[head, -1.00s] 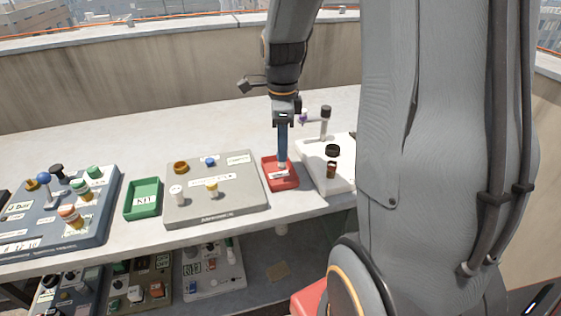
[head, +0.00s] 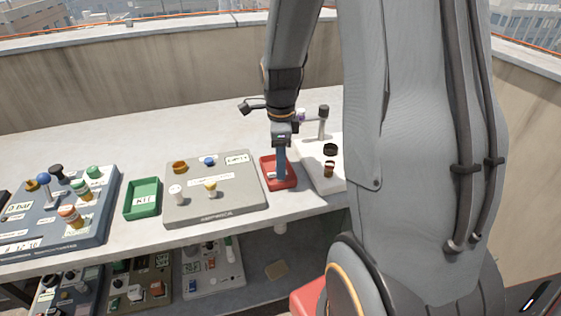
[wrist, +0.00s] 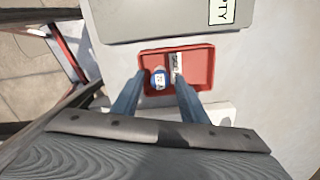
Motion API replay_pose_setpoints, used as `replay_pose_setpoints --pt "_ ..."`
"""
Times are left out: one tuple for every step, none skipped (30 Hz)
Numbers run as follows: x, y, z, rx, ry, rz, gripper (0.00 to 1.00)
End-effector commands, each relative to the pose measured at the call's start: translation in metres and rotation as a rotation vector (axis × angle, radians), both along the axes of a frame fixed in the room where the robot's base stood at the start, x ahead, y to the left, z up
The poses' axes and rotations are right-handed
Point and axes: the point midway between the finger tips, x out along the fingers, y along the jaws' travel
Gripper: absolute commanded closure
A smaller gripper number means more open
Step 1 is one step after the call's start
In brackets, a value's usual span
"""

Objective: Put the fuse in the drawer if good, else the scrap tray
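The red tray (head: 278,184) stands on the bench between a grey panel and a white board. It also shows in the wrist view (wrist: 205,87); a white label inside is too blurred to read. A small blue-and-white rounded piece (wrist: 158,77), perhaps the fuse, is at the tray's left part. My gripper (head: 281,176) points down into the tray. In the wrist view its fingers (wrist: 158,78) are apart on either side of the piece, with gaps showing. The piece's condition cannot be told, and no drawer is clearly visible.
The grey panel (head: 240,197) with small knobs lies left of the tray. Further left are a green KIT tray (head: 142,199) and a dark panel (head: 95,218). The white board (head: 318,178) with a post and dark knob is close on the right. Bare bench lies behind.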

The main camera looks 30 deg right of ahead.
Motion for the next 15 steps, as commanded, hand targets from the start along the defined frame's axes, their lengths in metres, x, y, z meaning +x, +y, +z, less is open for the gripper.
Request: replay_pose_setpoints --pt "0.000 0.000 0.000 0.000 0.000 0.000 0.60" --pt "0.000 0.000 0.000 0.000 0.000 0.000 0.60" --pt "0.000 0.000 0.000 0.000 0.000 0.000 0.60" --pt "0.000 0.000 0.000 0.000 0.000 0.000 0.60" --pt "0.000 0.000 0.000 0.000 0.000 0.000 0.60" --pt "0.000 0.000 0.000 0.000 0.000 0.000 0.60" --pt "0.000 0.000 0.000 0.000 0.000 0.000 0.60" --pt "0.000 0.000 0.001 0.000 0.000 0.000 0.60" --pt "0.000 0.000 0.002 0.000 -0.001 0.000 0.60" --pt "0.000 0.000 0.004 0.000 -0.001 0.000 0.60" --pt "0.000 0.000 0.005 0.000 -0.001 0.000 0.60" --pt "0.001 0.000 0.008 -0.001 -0.002 0.000 0.60" --pt "0.001 0.000 0.011 0.000 -0.003 0.000 0.60" --pt "0.001 0.000 0.015 -0.001 -0.004 0.000 0.60" --pt "0.001 0.000 0.020 -0.001 -0.004 0.000 0.60"
